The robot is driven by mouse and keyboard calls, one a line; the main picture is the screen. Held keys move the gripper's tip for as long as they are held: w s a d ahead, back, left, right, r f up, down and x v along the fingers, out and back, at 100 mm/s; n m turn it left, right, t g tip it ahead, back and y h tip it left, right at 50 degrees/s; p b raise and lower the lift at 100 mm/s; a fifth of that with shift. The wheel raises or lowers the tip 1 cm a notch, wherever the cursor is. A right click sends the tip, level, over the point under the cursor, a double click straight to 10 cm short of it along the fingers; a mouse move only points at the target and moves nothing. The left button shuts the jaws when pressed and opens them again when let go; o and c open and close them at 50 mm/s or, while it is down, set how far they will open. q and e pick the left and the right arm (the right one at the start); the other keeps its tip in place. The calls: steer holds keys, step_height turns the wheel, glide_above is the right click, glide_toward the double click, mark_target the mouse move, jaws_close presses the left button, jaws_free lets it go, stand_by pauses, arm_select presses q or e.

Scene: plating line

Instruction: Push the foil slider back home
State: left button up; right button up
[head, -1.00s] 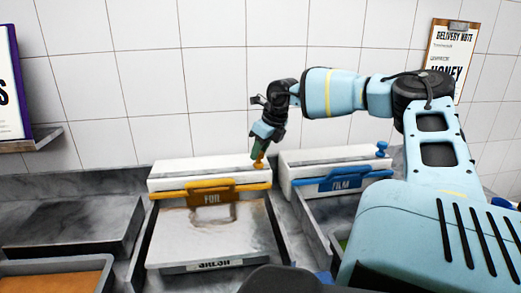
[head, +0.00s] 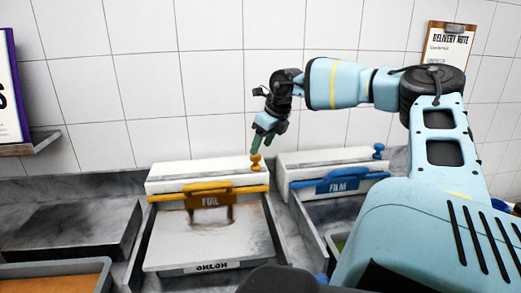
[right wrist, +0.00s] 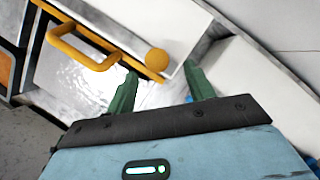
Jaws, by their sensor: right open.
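The foil slider (head: 255,163) is an orange knob at the right end of the foil dispenser's white box (head: 190,176). In the right wrist view the knob (right wrist: 157,60) shows as an orange ball beyond and between my fingertips. The dispenser's orange bar and handle, labelled FOIL (head: 209,198), run along the box's front. My right gripper (head: 254,150) is open, pointing down just above the knob; the right wrist view (right wrist: 160,75) shows its two green fingers apart with nothing held. Whether a finger touches the knob I cannot tell. My left gripper is not in view.
A film dispenser with a blue handle (head: 338,184) and blue knob (head: 378,151) stands close on the right. A tray with orange contents (head: 60,265) is at the lower left. The tiled wall (head: 200,80) rises behind the counter.

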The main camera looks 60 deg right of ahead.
steer(key=shift+v, duration=2.05)
